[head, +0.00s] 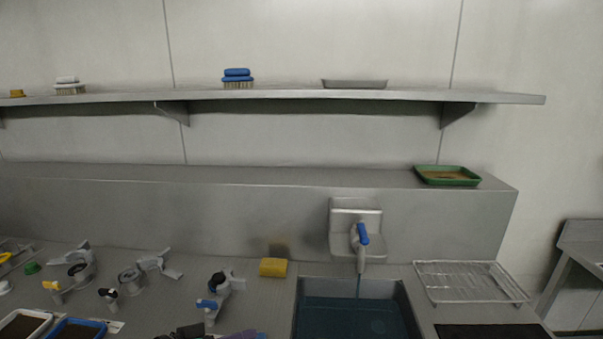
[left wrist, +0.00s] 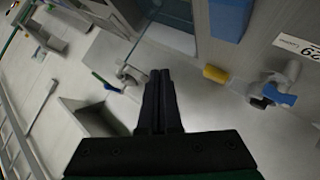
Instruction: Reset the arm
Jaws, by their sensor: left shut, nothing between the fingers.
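My left gripper (left wrist: 160,80) shows in the left wrist view, its two black fingers together and pointing up the picture. Nothing is between the fingertips. They are over a pale grey surface, apart from the things around them. In the head view a dark shape (head: 188,331) shows at the bottom edge; I cannot tell if it is my left gripper. My right gripper is in neither view.
The counter holds a sink (head: 355,310) with water under a blue-handled tap (head: 361,240), a yellow sponge (head: 273,267), a wire rack (head: 468,281) and several metal fittings at left. Above are a green tray (head: 447,176) and a shelf (head: 300,95) with brushes.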

